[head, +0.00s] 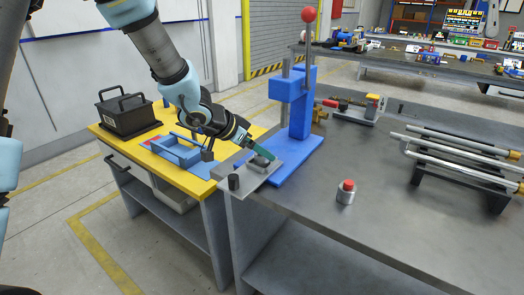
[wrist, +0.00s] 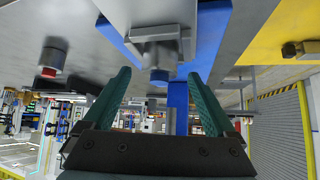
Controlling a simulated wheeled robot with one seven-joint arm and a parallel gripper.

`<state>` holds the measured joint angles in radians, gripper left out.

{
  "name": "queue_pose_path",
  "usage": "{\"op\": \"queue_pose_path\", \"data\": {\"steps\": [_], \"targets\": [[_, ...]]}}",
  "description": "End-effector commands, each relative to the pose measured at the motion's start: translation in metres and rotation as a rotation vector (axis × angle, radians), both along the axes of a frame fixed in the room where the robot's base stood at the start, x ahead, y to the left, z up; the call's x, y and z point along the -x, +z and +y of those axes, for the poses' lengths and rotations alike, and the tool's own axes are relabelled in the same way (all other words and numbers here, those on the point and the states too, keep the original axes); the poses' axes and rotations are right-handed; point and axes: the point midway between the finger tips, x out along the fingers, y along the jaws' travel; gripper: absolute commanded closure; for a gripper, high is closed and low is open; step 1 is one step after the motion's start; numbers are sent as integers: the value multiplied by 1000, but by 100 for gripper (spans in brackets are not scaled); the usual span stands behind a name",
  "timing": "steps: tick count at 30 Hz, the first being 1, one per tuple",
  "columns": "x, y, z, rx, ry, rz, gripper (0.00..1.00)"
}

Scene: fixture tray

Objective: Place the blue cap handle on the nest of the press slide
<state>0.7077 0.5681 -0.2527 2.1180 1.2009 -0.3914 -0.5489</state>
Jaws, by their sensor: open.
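My gripper (head: 258,152) reaches down over the press slide from the left. In the wrist view its two green fingers (wrist: 159,75) are spread apart. The grey slide nest (wrist: 160,28) lies just past the fingertips, in front of the blue press base. A short dark-blue cylinder (wrist: 159,74), seemingly the blue cap handle, shows between the fingers with a gap on each side. It appears to stand upright on the nest; its exact seating cannot be told. In the head view the fingers partly hide this spot on the slide plate (head: 240,190).
The blue press (head: 291,105) with its red-knobbed lever (head: 309,15) rises right behind the slide. A dark cylinder (head: 233,182) stands at the plate's left corner. A red button (head: 347,186) stands to the right. A blue frame (head: 180,152) and black box (head: 124,108) sit on the yellow table.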

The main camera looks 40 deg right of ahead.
Motion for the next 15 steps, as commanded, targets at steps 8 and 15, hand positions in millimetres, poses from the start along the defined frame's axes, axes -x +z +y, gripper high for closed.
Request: {"op": "queue_pose_path", "data": {"steps": [8, 15], "targets": [[-3, 46, 43, 1, 2, -2, 9], [-3, 67, 66, 0, 1, -1, 9]]}}
